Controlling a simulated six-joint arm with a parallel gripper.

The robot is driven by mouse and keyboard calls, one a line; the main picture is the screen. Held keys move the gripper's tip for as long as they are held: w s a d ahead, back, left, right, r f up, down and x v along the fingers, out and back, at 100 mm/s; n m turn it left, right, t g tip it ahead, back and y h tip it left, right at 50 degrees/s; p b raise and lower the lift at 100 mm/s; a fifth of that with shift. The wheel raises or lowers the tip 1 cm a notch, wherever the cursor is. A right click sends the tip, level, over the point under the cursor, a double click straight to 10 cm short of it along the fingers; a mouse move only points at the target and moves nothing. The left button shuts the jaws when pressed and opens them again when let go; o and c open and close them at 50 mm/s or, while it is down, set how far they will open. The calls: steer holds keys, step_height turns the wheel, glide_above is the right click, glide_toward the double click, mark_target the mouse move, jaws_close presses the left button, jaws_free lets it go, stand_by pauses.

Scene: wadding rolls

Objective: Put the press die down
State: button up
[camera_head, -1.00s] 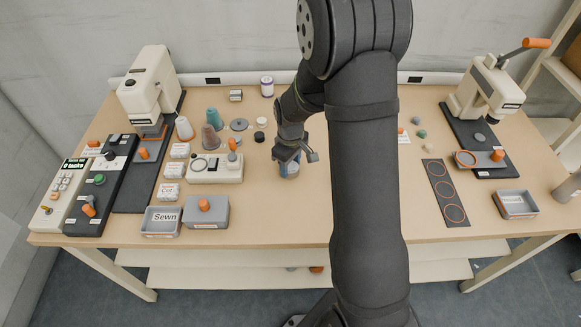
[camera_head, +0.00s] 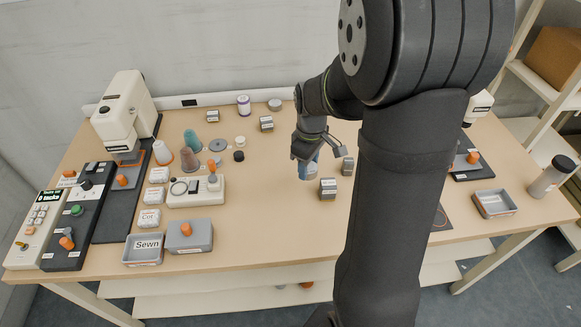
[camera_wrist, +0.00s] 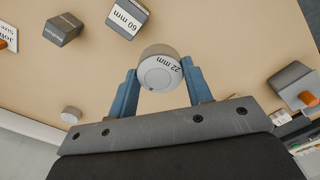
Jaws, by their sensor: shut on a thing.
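The press die (camera_wrist: 160,68) is a short grey cylinder marked "22 mm". In the wrist view it sits between the two blue fingers of my gripper (camera_wrist: 160,88), which is shut on it. In the head view my gripper (camera_head: 308,168) points down over the middle of the table; the die is not clearly visible there. I cannot tell whether the die touches the tabletop. A block marked "60 mm" (camera_wrist: 127,18) stands close beyond the die, and another grey block (camera_wrist: 63,28) is farther left.
Grey blocks (camera_head: 328,188) and (camera_head: 348,165) stand near my gripper. My arm hides much of the right press. Bare tabletop lies in front.

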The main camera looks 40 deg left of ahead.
steer(key=shift+w+d+r, duration=0.2)
steer(key=shift+w+r, duration=0.05)
steer(key=shift+w, duration=0.1)
steer(key=w+a+m, duration=0.1)
steer(key=w+a, duration=0.8)
steer(key=w, duration=0.2)
glide_above(275, 151)
step_height(275, 151, down, 6)
steer(key=shift+f, duration=2.25)
steer(key=o, duration=0.8)
steer(key=shift+f, duration=0.2)
steer(key=o, duration=0.4)
